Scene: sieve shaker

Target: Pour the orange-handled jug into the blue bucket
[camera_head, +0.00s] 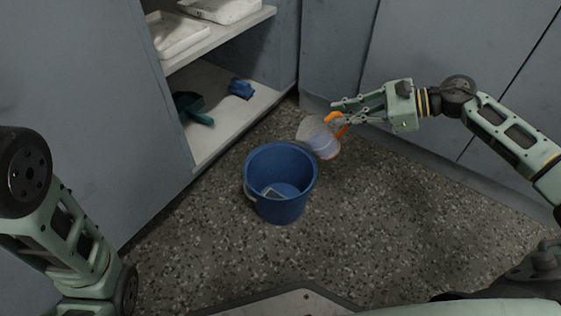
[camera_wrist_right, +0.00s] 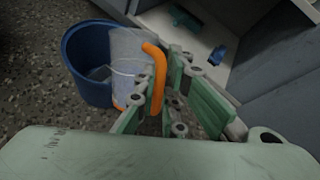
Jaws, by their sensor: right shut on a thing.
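The blue bucket (camera_head: 281,207) stands upright on the speckled floor in the head view, with a small pale item (camera_head: 272,192) in its bottom. My right gripper (camera_head: 340,113) is shut on the orange handle of the clear jug (camera_head: 321,143). The jug is held just right of the bucket's rim in the head view, and it looks tilted. In the right wrist view the jug (camera_wrist_right: 130,70) overlaps the bucket (camera_wrist_right: 84,75) and its orange handle (camera_wrist_right: 156,75) lies between the fingers. I cannot tell how much the jug holds. My left gripper is out of view.
Grey panels (camera_head: 430,50) stand behind my right arm. The floor in front of and right of the bucket is clear.

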